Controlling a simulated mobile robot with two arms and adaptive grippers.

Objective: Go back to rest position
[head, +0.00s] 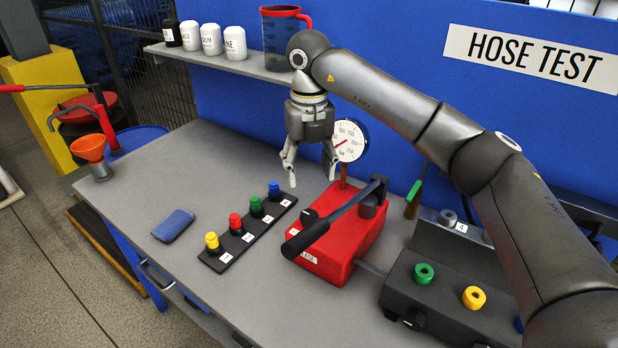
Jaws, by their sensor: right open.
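My right arm comes in from the right side of the head view and reaches over the bench. Its gripper (309,172) points down with its two fingers apart and nothing between them. It hangs above the grey bench top, behind the red pump unit (340,240) and in front of the shelf, as seen in the picture. The round dial gauge (348,141) shows just right of the fingers. My left arm and gripper are not in view.
A black strip (233,247) carries yellow, red, green and blue capped fittings. A blue cloth-like block (173,225) lies left of it. A dark fixture (430,310) with coloured rings stands front right. A shelf (240,65) holds bottles and a jug (282,38). The left bench top is mostly clear.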

